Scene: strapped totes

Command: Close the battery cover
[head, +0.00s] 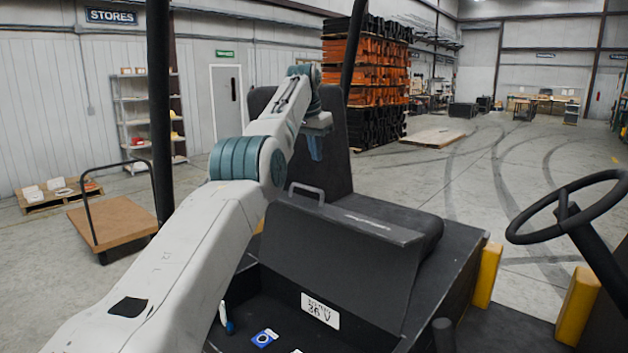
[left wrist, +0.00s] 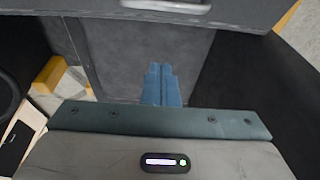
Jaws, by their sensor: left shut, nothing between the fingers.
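The battery cover (head: 345,245) is a dark panel tilted up over the open compartment (head: 285,325) of a dark truck. A grey bar handle (head: 306,191) stands on its upper edge, and a handle (left wrist: 165,5) also shows at the top of the left wrist view. My left gripper (head: 316,150) is above and behind the handle, in front of the seat back, apart from the cover as far as I can see. Its blue fingers (left wrist: 162,85) are together and empty in the left wrist view. My right gripper is not in view.
The seat back (head: 325,165) rises behind the cover. A steering wheel (head: 567,207) is at the right, with yellow posts (head: 488,275) near it. A white 36 V label (head: 320,311) and a blue tag (head: 264,338) show at the compartment. Dark uprights (head: 160,110) stand at the left.

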